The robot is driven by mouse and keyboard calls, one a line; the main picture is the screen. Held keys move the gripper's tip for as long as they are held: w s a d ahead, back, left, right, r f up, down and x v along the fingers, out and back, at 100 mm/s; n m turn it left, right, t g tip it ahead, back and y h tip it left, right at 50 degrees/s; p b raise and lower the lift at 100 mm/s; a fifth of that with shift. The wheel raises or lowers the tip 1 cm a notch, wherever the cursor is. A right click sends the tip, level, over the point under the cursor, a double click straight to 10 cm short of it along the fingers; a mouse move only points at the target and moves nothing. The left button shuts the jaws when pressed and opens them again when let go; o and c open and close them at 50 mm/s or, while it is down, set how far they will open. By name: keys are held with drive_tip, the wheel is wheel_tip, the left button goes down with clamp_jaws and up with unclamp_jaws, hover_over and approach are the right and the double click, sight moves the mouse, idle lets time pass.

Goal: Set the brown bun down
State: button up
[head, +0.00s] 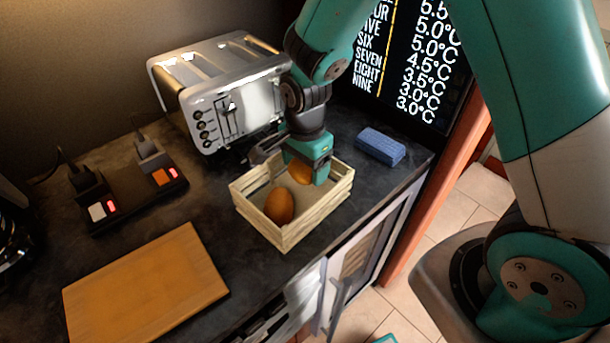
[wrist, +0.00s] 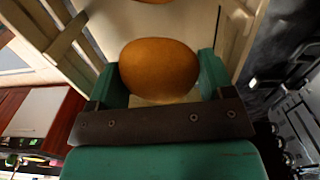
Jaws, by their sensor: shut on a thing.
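A brown bun (wrist: 160,66) sits between the two fingers of my gripper (wrist: 158,80) in the wrist view. The gripper is shut on it. In the head view my gripper (head: 308,168) reaches down into a pale wooden crate (head: 287,239), and the held bun (head: 299,173) shows partly behind a finger. A second brown bun (head: 279,206) lies in the crate to the left of the gripper. Its edge also shows at the top of the wrist view. Whether the held bun touches the crate's floor cannot be told.
A silver toaster (head: 205,118) stands behind the crate. A blue sponge-like block (head: 380,146) lies to the right. A wooden board (head: 146,287) lies at front left, and a power strip (head: 130,204) with plugs is at left. Dark counter between them is clear.

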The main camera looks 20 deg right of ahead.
sight(305, 188)
drive_tip(key=shift+f, duration=2.05)
drive_tip(key=shift+f, duration=0.1)
drive_tip(key=o, duration=0.6)
drive_tip(key=shift+o, duration=0.2)
wheel_tip(305, 188, up, 12)
drive_tip(key=shift+f+b, duration=0.25)
drive_tip(key=shift+b, duration=0.55)
drive_tip(key=shift+r, duration=0.4)
drive_tip(key=s+a+r+n+y, duration=0.2)
drive_tip(key=s+r+n, duration=0.3)
drive_tip(key=s+n, duration=0.4)
drive_tip(key=s+a+r+n+y, duration=0.2)
drive_tip(key=s+r+n, duration=0.4)
drive_tip(key=s+n, duration=0.4)
drive_tip(key=shift+n, duration=0.8)
